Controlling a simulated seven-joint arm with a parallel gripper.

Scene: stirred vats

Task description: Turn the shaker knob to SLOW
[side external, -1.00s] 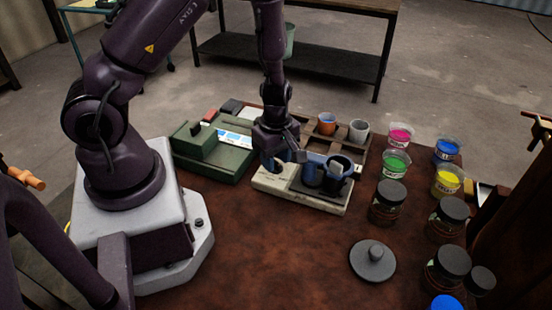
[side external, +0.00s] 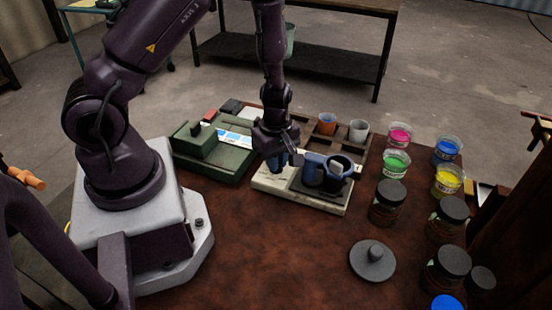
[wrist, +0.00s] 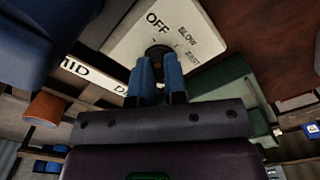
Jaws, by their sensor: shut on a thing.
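The shaker (side external: 330,207) is a cream box with a dark platform on top, standing near the middle of the table. Its black knob (wrist: 158,50) sits on the cream panel in the wrist view, with OFF, SLOW and FAST printed around it. My gripper (wrist: 159,72) is over the panel with its two blue fingers shut on the knob. The fingers hide part of the knob, and I cannot tell which mark it points to. In the side view my gripper (side external: 284,163) is at the left end of the shaker, and the knob is hidden there.
A green device (side external: 205,150) is to the left. A wooden rack (side external: 346,146) with cups is behind. Jars and paint cups stand at right; the front left table is clear.

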